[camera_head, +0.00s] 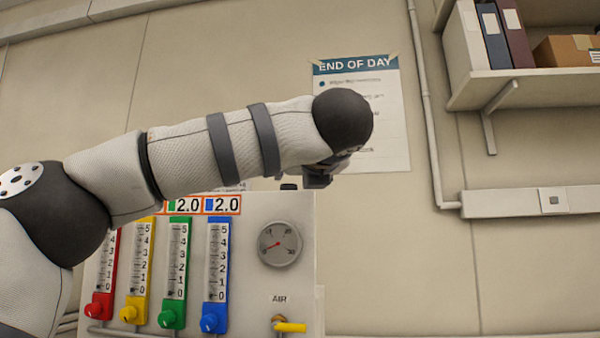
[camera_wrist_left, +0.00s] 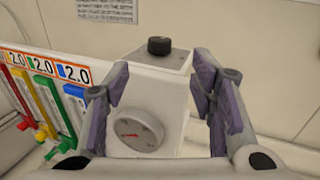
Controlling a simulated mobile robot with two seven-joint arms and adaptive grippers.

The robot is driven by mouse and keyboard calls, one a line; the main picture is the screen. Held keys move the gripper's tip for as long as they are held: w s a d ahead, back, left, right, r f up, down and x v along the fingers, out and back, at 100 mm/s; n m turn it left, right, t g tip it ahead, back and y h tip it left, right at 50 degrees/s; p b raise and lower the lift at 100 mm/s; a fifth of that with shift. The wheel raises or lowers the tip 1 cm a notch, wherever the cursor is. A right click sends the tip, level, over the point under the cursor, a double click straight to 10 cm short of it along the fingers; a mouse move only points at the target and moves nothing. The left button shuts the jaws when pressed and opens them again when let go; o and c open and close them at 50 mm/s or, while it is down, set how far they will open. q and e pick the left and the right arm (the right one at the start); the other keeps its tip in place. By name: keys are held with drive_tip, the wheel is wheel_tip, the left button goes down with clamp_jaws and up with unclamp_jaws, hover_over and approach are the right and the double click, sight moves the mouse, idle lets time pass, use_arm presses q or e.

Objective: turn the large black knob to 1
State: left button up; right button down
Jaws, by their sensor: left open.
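The large black knob (camera_wrist_left: 159,46) stands on the top face of a white box (camera_wrist_left: 158,62) in the left wrist view. In the head view only a small dark part of the knob (camera_head: 289,187) shows above the panel's top edge. My left gripper (camera_wrist_left: 160,80) is open, with its two purple-grey fingers on either side of the box in the picture and the knob beyond them, untouched. In the head view my left gripper (camera_head: 318,178) is mostly hidden behind my wrist. No marking for 1 is readable by the knob.
A round gauge (camera_head: 280,244) is on the panel front, above a yellow-handled air valve (camera_head: 290,326). Several coloured flow meters with small knobs, such as the blue one (camera_head: 214,275), stand to the left. A wall shelf (camera_head: 530,86) holds binders at the upper right.

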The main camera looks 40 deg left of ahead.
use_arm(q)
drive_tip(key=shift+s+d, duration=0.1)
drive_tip(key=w+f+m+h+b, duration=0.1)
drive_tip(key=h, duration=0.1)
drive_tip(key=w+f+m+t+h+b, duration=0.1)
drive_tip(key=f+m+b, duration=0.1)
drive_tip(key=shift+w+f+t+h, duration=0.3)
drive_tip(key=shift+w+h, duration=0.05)
drive_tip(key=shift+h, duration=0.05)
drive_tip(key=shift+s+a+r+m+t+h+b, duration=0.15)
drive_tip(key=shift+s+a+m+t+h+b, duration=0.35)
drive_tip(key=shift+a+t+h+b, duration=0.15)
drive_tip(key=m+t+h+b, duration=0.1)
drive_tip(key=t+h, duration=0.1)
approach(286, 184)
drive_tip(key=shift+y, duration=0.25)
drive_tip(key=x, duration=0.9)
drive_tip(key=shift+w, duration=0.25)
drive_tip(key=shift+w+a, duration=0.15)
drive_tip(key=shift+w, duration=0.3)
drive_tip(key=c, duration=1.1)
use_arm(e)
drive_tip(key=s+f+g, duration=0.2)
drive_tip(key=s+f, duration=0.5)
drive_tip(key=shift+d+g, duration=0.35)
drive_tip(key=shift+g, duration=0.05)
